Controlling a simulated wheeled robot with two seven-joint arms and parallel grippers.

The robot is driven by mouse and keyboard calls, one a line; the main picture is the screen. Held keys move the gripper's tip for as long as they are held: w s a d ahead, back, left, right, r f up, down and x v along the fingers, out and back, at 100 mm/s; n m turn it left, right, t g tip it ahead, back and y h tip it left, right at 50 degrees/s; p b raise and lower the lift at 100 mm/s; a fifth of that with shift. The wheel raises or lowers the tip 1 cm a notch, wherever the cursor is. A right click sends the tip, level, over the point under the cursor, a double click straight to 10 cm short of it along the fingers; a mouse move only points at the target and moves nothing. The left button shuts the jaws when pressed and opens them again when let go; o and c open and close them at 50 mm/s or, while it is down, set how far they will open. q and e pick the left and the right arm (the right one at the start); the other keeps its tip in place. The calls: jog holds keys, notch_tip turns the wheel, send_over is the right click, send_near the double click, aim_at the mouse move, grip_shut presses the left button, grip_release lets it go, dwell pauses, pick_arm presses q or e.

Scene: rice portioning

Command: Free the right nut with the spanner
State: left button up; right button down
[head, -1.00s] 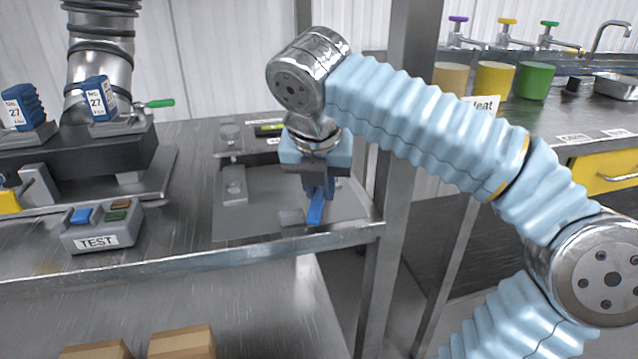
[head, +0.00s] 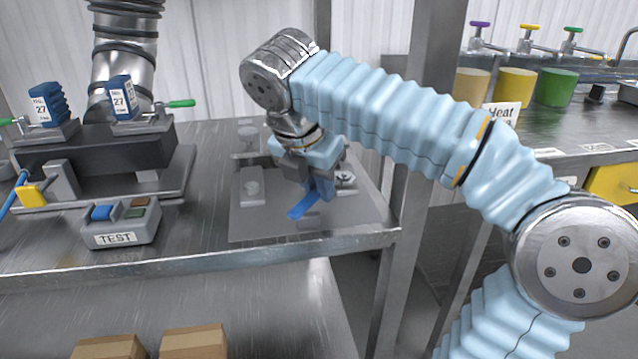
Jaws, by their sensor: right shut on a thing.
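My right gripper (head: 317,184) is over the right part of a grey plate (head: 265,225) on the metal bench. It is shut on the spanner, whose blue handle (head: 302,207) sticks out below the fingers and slants down to the left. The spanner's head is hidden behind the gripper. The right nut (head: 345,180), on a grey mount, shows just right of the fingers, partly covered. I cannot tell whether the spanner is around it. A left mount (head: 252,188) with a round fitting stands on the plate's left side. My left gripper is not in view.
A TEST box (head: 121,222) with coloured buttons stands left of the plate. Behind it is a dark fixture (head: 95,146) with two blue 27-marked blocks and green levers. A steel post (head: 415,120) rises right of the plate. Cardboard boxes (head: 193,341) lie below the bench.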

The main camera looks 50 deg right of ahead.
jog(key=shift+r, duration=1.15)
dwell(0.5)
jog(key=shift+r, duration=1.95)
